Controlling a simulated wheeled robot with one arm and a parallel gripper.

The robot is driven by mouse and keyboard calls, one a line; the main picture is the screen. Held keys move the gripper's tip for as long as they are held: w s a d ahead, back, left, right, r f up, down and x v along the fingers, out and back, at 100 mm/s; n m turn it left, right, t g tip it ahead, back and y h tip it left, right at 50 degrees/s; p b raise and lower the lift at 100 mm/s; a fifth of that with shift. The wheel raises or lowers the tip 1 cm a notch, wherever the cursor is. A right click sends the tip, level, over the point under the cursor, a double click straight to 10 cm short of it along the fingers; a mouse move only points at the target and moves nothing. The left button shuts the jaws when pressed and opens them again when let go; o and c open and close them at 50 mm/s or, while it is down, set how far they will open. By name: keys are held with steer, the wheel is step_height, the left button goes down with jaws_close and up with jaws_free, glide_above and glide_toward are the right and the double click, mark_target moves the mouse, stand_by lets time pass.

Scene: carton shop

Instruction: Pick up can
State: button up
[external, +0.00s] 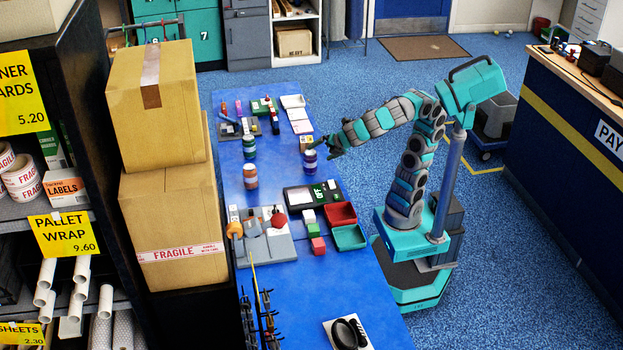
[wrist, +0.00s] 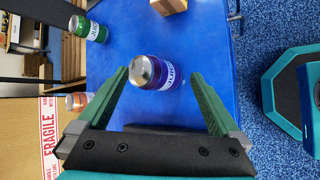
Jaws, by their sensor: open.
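A purple can (wrist: 153,73) with a white label band and silver top stands on the blue table (wrist: 205,20). In the wrist view it lies between the tips of my gripper (wrist: 160,76), whose two green fingers are spread apart. I cannot tell whether either finger touches it. In the external view the purple can (external: 309,163) is at the table's right edge, with my gripper (external: 326,147) just beside it at the upper right. A green can (wrist: 88,28) and an orange can (wrist: 78,102) stand to the left in the wrist view. They also show as the green can (external: 249,148) and orange can (external: 250,177) in the external view.
A small brown box (wrist: 168,6) stands beyond the purple can. A black device (external: 308,197), red tray (external: 340,214) and green tray (external: 349,237) sit nearer on the table. Large cartons (external: 172,220) are stacked to the left. Bare table surrounds the purple can on its left.

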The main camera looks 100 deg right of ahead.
mark_target(315, 157)
steer(key=shift+w+a+n+t+h, duration=0.3)
steer(key=shift+w+a+n+h, duration=0.1)
steer(key=shift+w+a+n, duration=0.35)
steer(key=shift+s+a+f+n+b, duration=0.1)
steer(key=shift+s+f+n+b, duration=0.2)
steer(key=shift+n, duration=0.45)
steer(key=n, duration=0.1)
steer(key=a+n+h, duration=0.1)
steer(key=n, duration=0.1)
steer(key=n+h+b, duration=0.1)
steer(key=shift+s+a+f+n+t, duration=0.2)
steer(key=shift+s+f+n+t, duration=0.05)
steer(key=shift+n+t, duration=0.15)
steer(key=n, duration=0.2)
steer(key=shift+a+r+n+t+h, duration=0.2)
steer(key=shift+a+n+t+h, duration=0.1)
steer(key=shift+a+h, duration=0.1)
steer(key=shift+r+b+x, duration=0.2)
steer(key=shift+b+x, duration=0.3)
steer(key=shift+x, duration=3.3)
steer(key=shift+d, duration=0.1)
steer(key=c, duration=1.4)
